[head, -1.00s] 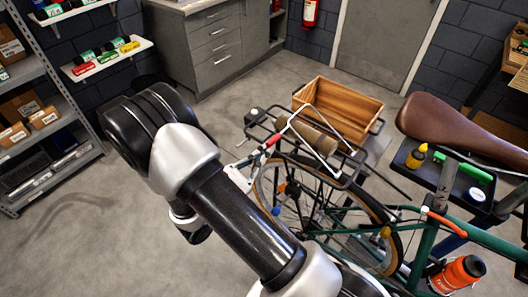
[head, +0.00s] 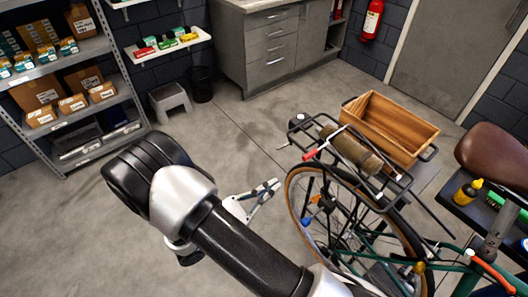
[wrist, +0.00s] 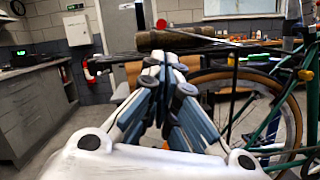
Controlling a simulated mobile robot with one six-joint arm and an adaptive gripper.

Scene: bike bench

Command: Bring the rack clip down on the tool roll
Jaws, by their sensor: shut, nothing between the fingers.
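The brown tool roll (head: 352,152) lies on the black rear rack (head: 395,183) of the bike. The rack clip (head: 332,138) is a thin pale bar with a red end, lying close to the roll. I cannot tell whether it presses on it. My gripper (head: 273,187) is shut and empty, in the air left of the rack and rear wheel, apart from the clip. In the wrist view the fingers (wrist: 166,62) meet in front of the rack, with the roll (wrist: 172,41) behind and just above their tips.
A wooden crate (head: 392,128) sits behind the rack. The rear wheel (head: 290,190) stands just right of my gripper. A grey step stool (head: 170,103), bin (head: 201,84) and shelving (head: 75,115) are at the back left. The floor between them and my arm is clear.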

